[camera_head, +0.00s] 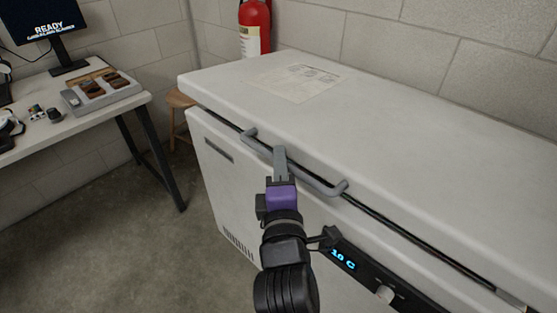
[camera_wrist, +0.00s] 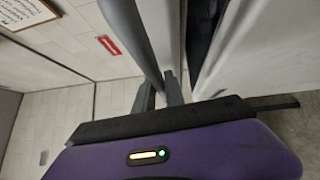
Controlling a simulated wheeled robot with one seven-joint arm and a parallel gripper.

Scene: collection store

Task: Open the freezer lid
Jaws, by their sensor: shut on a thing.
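The white chest freezer (camera_head: 225,165) fills the right side of the head view. Its lid (camera_head: 390,120) lies nearly flat on top, with a dark narrow seam along the front edge; I cannot tell whether this is gasket or a slight gap. A grey bar handle (camera_head: 321,186) runs along the lid's front. My gripper (camera_head: 281,157) reaches up from below and is shut on the handle near its middle. In the wrist view the handle (camera_wrist: 133,38) passes down to the gripper fingers (camera_wrist: 160,93). The fingers partly hide the grip.
A desk (camera_head: 70,125) with a monitor (camera_head: 45,22) and a grey tray (camera_head: 100,92) stands at left. A wooden stool (camera_head: 180,100) and red fire extinguisher (camera_head: 256,25) are behind the freezer's left end. A paper sheet (camera_head: 298,82) lies on the lid. Floor is clear between desk and freezer.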

